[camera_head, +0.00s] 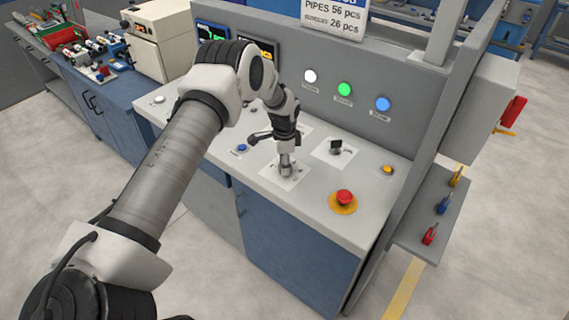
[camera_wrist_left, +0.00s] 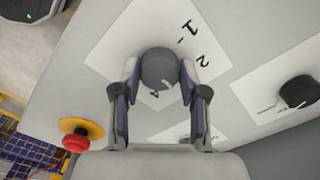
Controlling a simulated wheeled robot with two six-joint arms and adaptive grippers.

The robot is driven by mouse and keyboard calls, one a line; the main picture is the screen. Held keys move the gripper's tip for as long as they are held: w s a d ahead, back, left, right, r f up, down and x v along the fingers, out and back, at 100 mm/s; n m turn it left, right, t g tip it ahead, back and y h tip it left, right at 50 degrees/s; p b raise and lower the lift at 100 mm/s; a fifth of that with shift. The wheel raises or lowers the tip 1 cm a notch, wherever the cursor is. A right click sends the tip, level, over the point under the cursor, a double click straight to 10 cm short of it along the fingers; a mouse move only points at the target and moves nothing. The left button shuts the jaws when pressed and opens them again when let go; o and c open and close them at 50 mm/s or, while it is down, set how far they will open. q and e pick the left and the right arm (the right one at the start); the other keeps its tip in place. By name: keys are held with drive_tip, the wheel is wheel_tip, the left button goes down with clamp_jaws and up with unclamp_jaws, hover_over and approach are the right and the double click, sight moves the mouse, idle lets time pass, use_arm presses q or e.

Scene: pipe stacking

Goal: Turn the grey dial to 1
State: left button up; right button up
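The grey dial (camera_wrist_left: 158,68) sits on a white label plate (camera_wrist_left: 110,40) on the console top. The plate's printed 1, 2 and part of a 4 show in the left wrist view; other marks are hidden. A small light mark shows on the dial's lower side in that view, on the side toward the 4. My left gripper (camera_head: 286,168) points down over the dial. Its fingers (camera_wrist_left: 159,75) stand on either side of the dial and appear to press on it. In the head view the gripper mostly hides the dial. My right gripper is not in view.
A black knob (camera_head: 336,147) on another plate is close behind. A red emergency button (camera_head: 344,197) is at the front right, a blue button (camera_head: 241,148) to the left, a yellow button (camera_head: 387,169) at the right. Lit white, green and blue lamps line the back panel.

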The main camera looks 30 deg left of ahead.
use_arm(q)
drive_tip(key=shift+s+f, duration=0.1)
drive_tip(key=shift+f, duration=0.1)
drive_tip(key=shift+c, duration=0.6)
drive_tip(key=shift+d, duration=0.1)
drive_tip(key=shift+f+n, duration=0.1)
drive_tip(key=shift+n, duration=0.3)
drive_tip(key=n+b, duration=0.1)
drive_tip(key=n, duration=0.1)
drive_tip(key=shift+f+n+b, duration=0.1)
drive_tip(key=shift+n+b, duration=0.25)
drive_tip(key=shift+n, duration=0.05)
drive_tip(key=n+b, duration=0.1)
drive_tip(key=n, duration=1.5)
drive_tip(key=shift+n, duration=0.3)
